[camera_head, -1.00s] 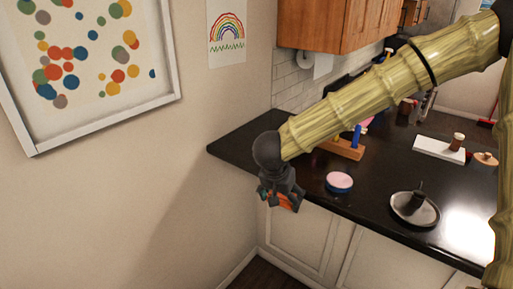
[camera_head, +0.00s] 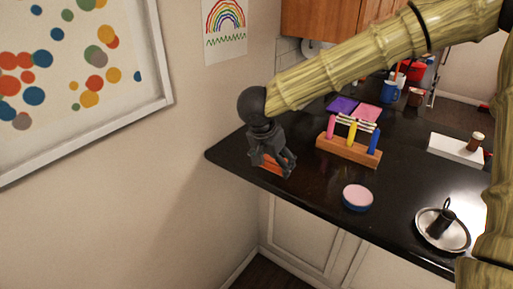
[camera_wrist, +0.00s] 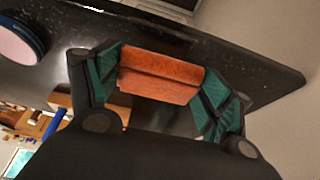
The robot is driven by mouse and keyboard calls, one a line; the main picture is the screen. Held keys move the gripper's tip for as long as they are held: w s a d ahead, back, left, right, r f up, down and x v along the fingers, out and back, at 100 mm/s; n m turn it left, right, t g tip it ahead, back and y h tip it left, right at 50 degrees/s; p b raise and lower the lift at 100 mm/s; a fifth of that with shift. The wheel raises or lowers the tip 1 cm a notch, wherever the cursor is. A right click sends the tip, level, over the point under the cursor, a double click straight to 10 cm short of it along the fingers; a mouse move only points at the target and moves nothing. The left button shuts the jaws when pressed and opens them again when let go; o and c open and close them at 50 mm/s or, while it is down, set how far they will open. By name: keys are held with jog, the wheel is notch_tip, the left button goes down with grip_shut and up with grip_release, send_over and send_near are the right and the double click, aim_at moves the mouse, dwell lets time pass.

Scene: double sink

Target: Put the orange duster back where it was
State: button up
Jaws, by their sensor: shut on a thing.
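My gripper (camera_head: 273,160) is shut on the orange duster (camera_head: 269,166) near the left end of the dark counter (camera_head: 297,187). In the wrist view the duster (camera_wrist: 160,75) is an orange block, seen between the two teal-padded fingers (camera_wrist: 163,92). The dark counter lies behind it in that view. I cannot tell whether the duster touches the counter or is held just above it.
A wooden rack with pink, yellow and blue pieces (camera_head: 348,150) stands to the right. A round pink-topped tin (camera_head: 358,196) sits near the front edge. A metal candle holder (camera_head: 442,236) is farther right. A wall (camera_head: 205,110) borders the left.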

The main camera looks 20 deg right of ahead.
jog(key=w+p, duration=0.1)
jog(key=w, duration=0.3)
jog(key=w+f+p, duration=0.1)
jog(key=w, duration=0.3)
jog(key=w+p, duration=0.2)
jog(key=w, duration=0.2)
jog(key=shift+w+a+f, duration=0.15)
jog(key=shift+w+a, duration=0.2)
jog(key=shift+s+f+p, duration=0.1)
jog(key=shift+f+p, duration=0.5)
jog(key=shift+p, duration=0.05)
notch_tip(320, 180, down, 2)
jog(key=shift+f+p, duration=0.15)
jog(key=shift+p, duration=0.35)
jog(key=o, duration=1)
jog(key=shift+f, duration=0.15)
jog(key=shift+o, duration=0.2)
jog(key=b+v, duration=0.3)
jog(key=v, duration=0.9)
jog(key=shift+r+b, duration=0.25)
jog(key=shift+b, duration=0.1)
